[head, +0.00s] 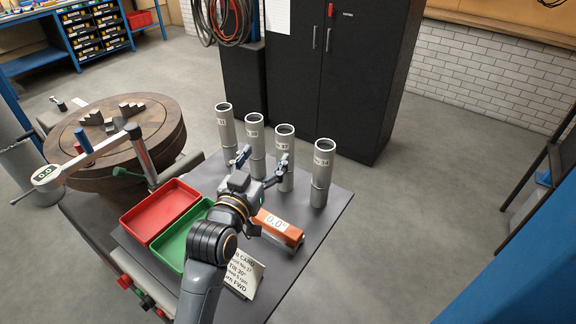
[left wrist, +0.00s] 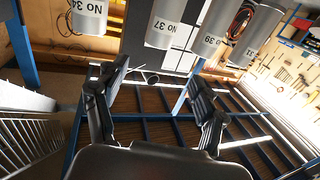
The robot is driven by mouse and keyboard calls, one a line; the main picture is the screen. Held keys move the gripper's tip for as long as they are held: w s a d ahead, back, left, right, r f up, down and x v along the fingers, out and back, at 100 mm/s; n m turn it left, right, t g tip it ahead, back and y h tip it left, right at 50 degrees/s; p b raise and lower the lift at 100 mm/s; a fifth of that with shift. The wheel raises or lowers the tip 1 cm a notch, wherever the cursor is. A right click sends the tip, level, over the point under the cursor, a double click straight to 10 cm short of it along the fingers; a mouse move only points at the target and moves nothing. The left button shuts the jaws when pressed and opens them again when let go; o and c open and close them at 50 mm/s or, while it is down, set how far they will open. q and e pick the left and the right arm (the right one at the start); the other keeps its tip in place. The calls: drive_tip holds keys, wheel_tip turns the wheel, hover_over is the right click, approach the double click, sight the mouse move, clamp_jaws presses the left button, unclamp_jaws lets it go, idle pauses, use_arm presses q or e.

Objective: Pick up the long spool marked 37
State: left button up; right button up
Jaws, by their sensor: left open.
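Four tall grey spools stand upright in a row on the dark table. The spool marked No 37 (left wrist: 165,25) shows its label in the left wrist view, second from the left. In the head view it appears to be the third from the left (head: 286,140), with its label partly behind a finger. My left gripper (head: 262,157) is open and empty in front of the two middle spools. Its fingers (left wrist: 158,70) are spread in the left wrist view, apart from the No 37 spool. My right gripper is not in view.
Neighbouring spools (head: 255,140) (head: 322,175) stand close on both sides. A red tray (head: 150,238), a green tray (head: 161,254), an orange angle gauge (head: 285,234) and a job card (head: 246,277) lie nearby. A black cabinet (head: 350,80) stands behind the row.

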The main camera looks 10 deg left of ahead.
sight(281, 144)
use_arm(q)
drive_tip(key=w+f, duration=0.1)
drive_tip(key=w, duration=0.1)
drive_tip(key=w+f, duration=0.1)
drive_tip(key=w, duration=0.1)
drive_tip(key=w+d+f, duration=0.1)
drive_tip(key=w, duration=0.1)
drive_tip(key=shift+w, duration=0.4)
drive_tip(key=shift+w+d+r, duration=0.1)
drive_tip(key=shift+w+r, duration=0.05)
drive_tip(key=shift+w, duration=0.45)
drive_tip(key=w, duration=0.1)
drive_tip(key=w+p, duration=0.1)
drive_tip(key=w, duration=0.1)
drive_tip(key=shift+w+d, duration=0.1)
drive_tip(key=shift+d, duration=0.3)
drive_tip(key=shift+w+f, duration=0.25)
drive_tip(key=shift+w, duration=0.2)
drive_tip(key=shift+s, duration=0.1)
drive_tip(key=shift+c, duration=1.2)
clamp_jaws()
drive_tip(key=shift+r, duration=0.15)
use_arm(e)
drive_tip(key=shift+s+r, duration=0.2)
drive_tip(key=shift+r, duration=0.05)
